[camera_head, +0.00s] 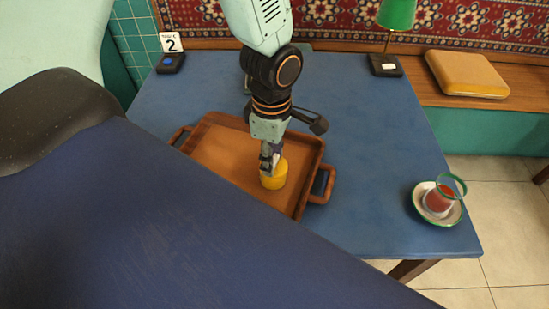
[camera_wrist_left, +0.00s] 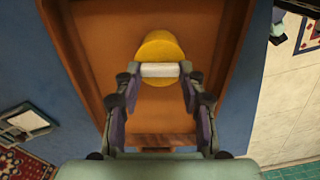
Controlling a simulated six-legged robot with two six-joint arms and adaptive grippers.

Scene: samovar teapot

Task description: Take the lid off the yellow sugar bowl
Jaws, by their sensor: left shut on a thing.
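The yellow sugar bowl (camera_head: 275,178) stands on the brown wooden tray (camera_head: 222,150), near its right side. In the left wrist view the bowl's round yellow top (camera_wrist_left: 158,47) shows just beyond my fingertips. My left gripper (camera_head: 270,158) points down at the bowl from above. It is shut on a pale, bar-like piece (camera_wrist_left: 160,70) at the bowl's top, which looks like the lid's handle. The seam between lid and bowl is not clear, so I cannot tell whether the lid is seated or raised. My right gripper is not in view.
The tray lies on a blue table (camera_head: 380,150). A tea glass (camera_head: 438,200) on a saucer (camera_head: 424,213) stands at the right edge. A green lamp (camera_head: 386,66) and a number 2 sign (camera_head: 171,45) stand at the back. A large dark blue surface (camera_head: 150,230) hides the lower left.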

